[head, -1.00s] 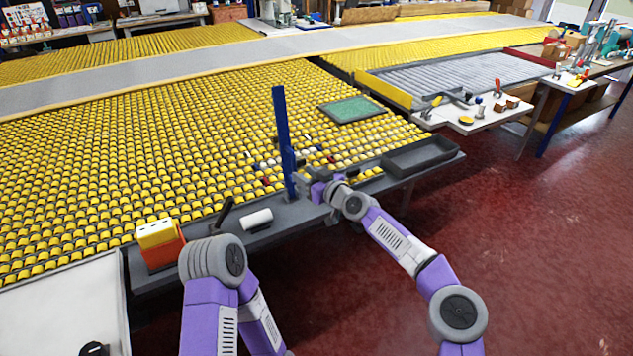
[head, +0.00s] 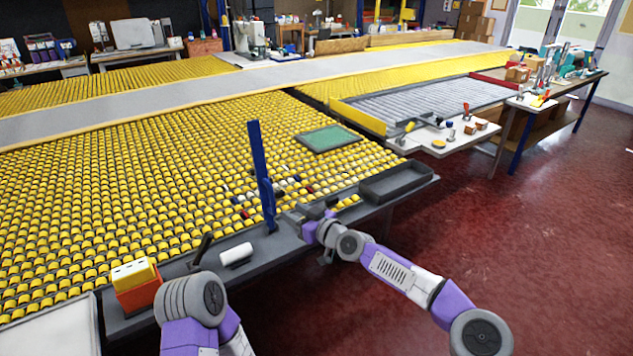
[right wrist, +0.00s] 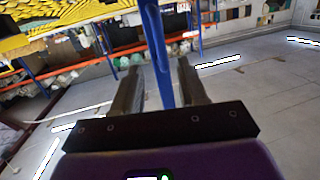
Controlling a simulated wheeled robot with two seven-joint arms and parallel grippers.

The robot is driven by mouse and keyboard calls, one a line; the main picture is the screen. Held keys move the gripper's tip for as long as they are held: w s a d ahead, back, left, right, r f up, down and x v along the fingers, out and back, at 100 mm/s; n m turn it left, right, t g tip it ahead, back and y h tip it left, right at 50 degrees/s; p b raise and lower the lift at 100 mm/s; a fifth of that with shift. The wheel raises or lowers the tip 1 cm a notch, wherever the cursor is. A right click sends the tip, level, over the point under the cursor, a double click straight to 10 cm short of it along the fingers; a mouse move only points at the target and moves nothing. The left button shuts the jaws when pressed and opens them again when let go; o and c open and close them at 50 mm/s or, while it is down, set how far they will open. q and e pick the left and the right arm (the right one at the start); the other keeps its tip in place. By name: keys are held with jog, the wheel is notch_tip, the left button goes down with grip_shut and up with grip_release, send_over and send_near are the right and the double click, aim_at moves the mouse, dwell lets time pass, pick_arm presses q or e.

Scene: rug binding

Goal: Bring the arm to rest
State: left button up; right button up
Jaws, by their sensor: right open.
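My right gripper (head: 303,211) is open and empty, just to the right of an upright blue post (head: 262,172) at the front edge of the roller table (head: 130,190). In the right wrist view, the blue post (right wrist: 158,45) shows between the two parted fingers (right wrist: 159,66); neither finger visibly grips it. My right arm reaches in from the lower right over the red floor. My left arm shows only as a bent joint at the lower left; its gripper is out of view.
On the table's front ledge lie a white roll (head: 236,255), a dark handle (head: 201,249), an orange box (head: 138,292) with yellow items, and a grey tray (head: 398,184). A green pad (head: 327,139) lies on the rollers. The red floor (head: 520,220) at right is clear.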

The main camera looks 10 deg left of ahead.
jog(key=s+d+f+m+g+h+p, duration=0.25)
jog(key=s+d+f, duration=0.25)
jog(key=s+f, duration=0.55)
jog(key=s+d+f+m+g+h+p, duration=0.25)
jog(key=s+d+f, duration=0.35)
jog(key=f, duration=0.8)
jog(key=s+d+f+m+g+h+p, duration=0.1)
jog(key=s+d+f+m+h, duration=0.1)
jog(key=s+d, duration=0.7)
jog(key=s+d+f+m+g+h+p, duration=0.1)
jog(key=s+d+f+m, duration=0.4)
jog(key=s, duration=0.8)
jog(key=d+m+g+h, duration=0.1)
jog(key=d, duration=0.2)
jog(key=shift+s+d+f+m+g+h+p, duration=0.15)
jog(key=shift+s+d+m+g+h+p, duration=0.15)
jog(key=shift+s+d+m+p, duration=0.1)
